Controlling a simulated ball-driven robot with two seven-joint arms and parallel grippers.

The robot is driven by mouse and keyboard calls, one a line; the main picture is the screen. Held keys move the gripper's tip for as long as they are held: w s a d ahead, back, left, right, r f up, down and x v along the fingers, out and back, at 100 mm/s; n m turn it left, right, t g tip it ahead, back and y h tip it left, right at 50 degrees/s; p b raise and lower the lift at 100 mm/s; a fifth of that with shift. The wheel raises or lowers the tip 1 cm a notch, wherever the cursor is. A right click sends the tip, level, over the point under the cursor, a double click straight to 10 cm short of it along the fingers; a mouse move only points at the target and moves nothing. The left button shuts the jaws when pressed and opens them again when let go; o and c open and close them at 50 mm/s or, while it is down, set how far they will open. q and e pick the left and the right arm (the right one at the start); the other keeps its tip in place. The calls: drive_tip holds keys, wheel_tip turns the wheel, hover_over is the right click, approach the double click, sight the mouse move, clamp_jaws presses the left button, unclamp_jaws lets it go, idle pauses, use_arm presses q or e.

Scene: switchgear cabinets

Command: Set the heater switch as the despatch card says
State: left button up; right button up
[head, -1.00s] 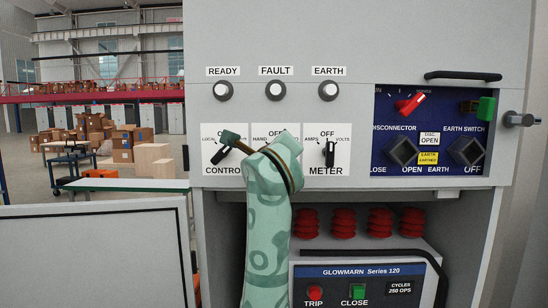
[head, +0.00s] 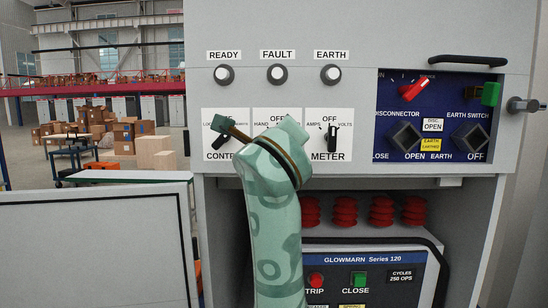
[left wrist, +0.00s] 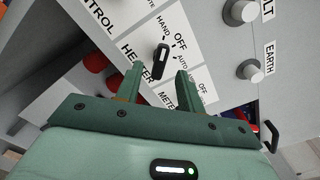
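The heater switch (left wrist: 160,60) is a black knob with a white mark on a white plate lettered HAND, OFF and AUTO. In the left wrist view its mark appears to point towards HAND. My left gripper (left wrist: 158,70) is open, with one finger on each side of the knob in that view. I cannot tell whether they touch it. In the head view my left gripper (head: 222,124) and wrist cover the heater switch and part of its plate. My right gripper and the despatch card are not in view.
The control switch (head: 221,139) is partly covered by my gripper, and the meter switch (head: 331,137) is close on the right. READY, FAULT and EARTH lamps (head: 277,74) sit above. The blue disconnector panel (head: 392,98) is further right. The breaker (head: 355,262) stands below.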

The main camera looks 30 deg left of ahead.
use_arm(q)
drive_tip(key=b+v, duration=0.1)
drive_tip(key=v, duration=0.9)
